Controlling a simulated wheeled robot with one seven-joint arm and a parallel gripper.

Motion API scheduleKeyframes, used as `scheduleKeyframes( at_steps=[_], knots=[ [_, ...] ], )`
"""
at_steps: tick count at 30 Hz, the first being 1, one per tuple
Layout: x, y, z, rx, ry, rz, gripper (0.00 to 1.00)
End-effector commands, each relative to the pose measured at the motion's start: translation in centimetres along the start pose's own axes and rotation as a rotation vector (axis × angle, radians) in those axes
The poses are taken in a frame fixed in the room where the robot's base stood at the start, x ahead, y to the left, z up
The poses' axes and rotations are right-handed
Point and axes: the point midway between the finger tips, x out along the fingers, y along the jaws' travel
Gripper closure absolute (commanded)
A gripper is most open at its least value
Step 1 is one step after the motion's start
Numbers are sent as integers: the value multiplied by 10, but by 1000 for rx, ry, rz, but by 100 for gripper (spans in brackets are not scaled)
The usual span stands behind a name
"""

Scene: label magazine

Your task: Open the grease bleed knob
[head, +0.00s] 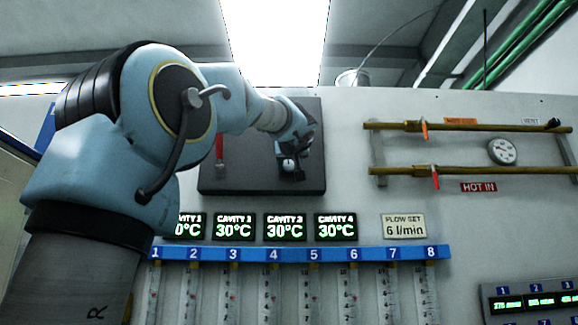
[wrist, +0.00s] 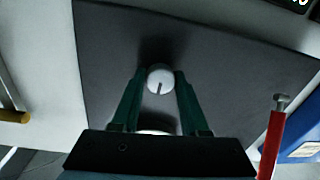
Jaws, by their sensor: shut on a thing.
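The knob is a round, pale grey-white piece with a dark line on its face (wrist: 160,78), set on a dark panel (wrist: 225,75). In the wrist view my gripper (wrist: 159,82) has its two green fingers on either side of the knob, shut on it. In the head view my gripper (head: 291,168) reaches the right part of the dark panel (head: 250,187), and the knob (head: 289,163) shows small and pale at its tip. Any lettering around the knob cannot be made out.
A red-handled part (head: 219,149) sits on the panel left of my gripper. Below are green temperature displays (head: 285,227) and a blue numbered rail (head: 300,254) with several flow tubes.

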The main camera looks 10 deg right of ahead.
Motion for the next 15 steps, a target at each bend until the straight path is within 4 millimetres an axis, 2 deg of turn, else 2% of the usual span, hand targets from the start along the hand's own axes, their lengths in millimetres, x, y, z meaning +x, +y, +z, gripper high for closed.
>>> scheduleKeyframes(
  at_steps=[8, 15],
  knots=[
    [0, -1, 2, 177, 12, -1, 100],
    [0, -2, 2, 402, 25, 2, 100]
  ],
)
